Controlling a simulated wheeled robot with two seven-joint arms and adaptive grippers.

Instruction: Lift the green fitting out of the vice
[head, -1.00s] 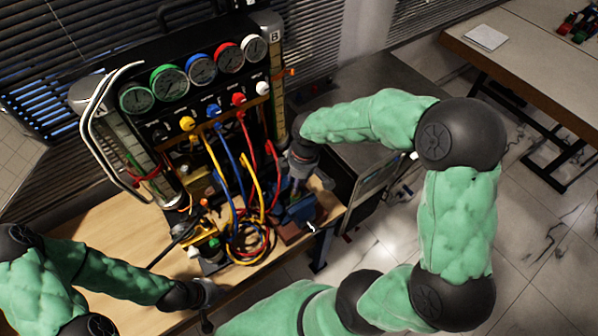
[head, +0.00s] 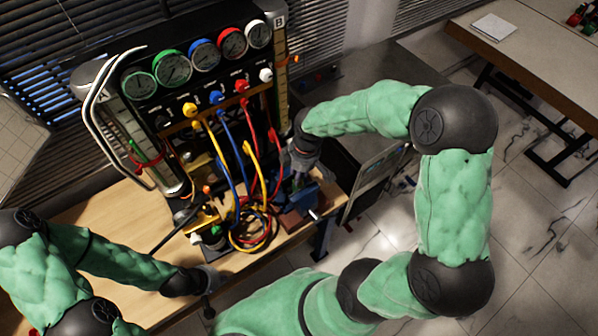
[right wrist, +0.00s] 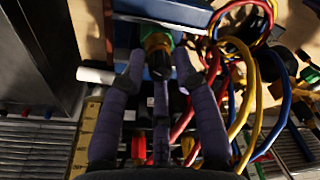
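The green fitting (right wrist: 158,42), with a brass-coloured part, stands at the blue vice (right wrist: 190,12) in the right wrist view. In the head view the vice (head: 303,198) is at the right end of the workbench; the fitting there is hidden by my right gripper (head: 298,172). My right gripper reaches down over the vice. In the wrist view its dark fingers (right wrist: 159,68) are spread, with the fitting between the tips and small gaps at its sides. My left gripper (head: 212,279) is by the bench's front edge, away from the vice; its fingers are too small to read.
Yellow, blue and red hoses (head: 240,185) hang from the gauge panel (head: 200,65) and coil close beside the vice. A pale handle bar (right wrist: 95,75) sticks out near the fingers. The left part of the bench (head: 105,215) is clear.

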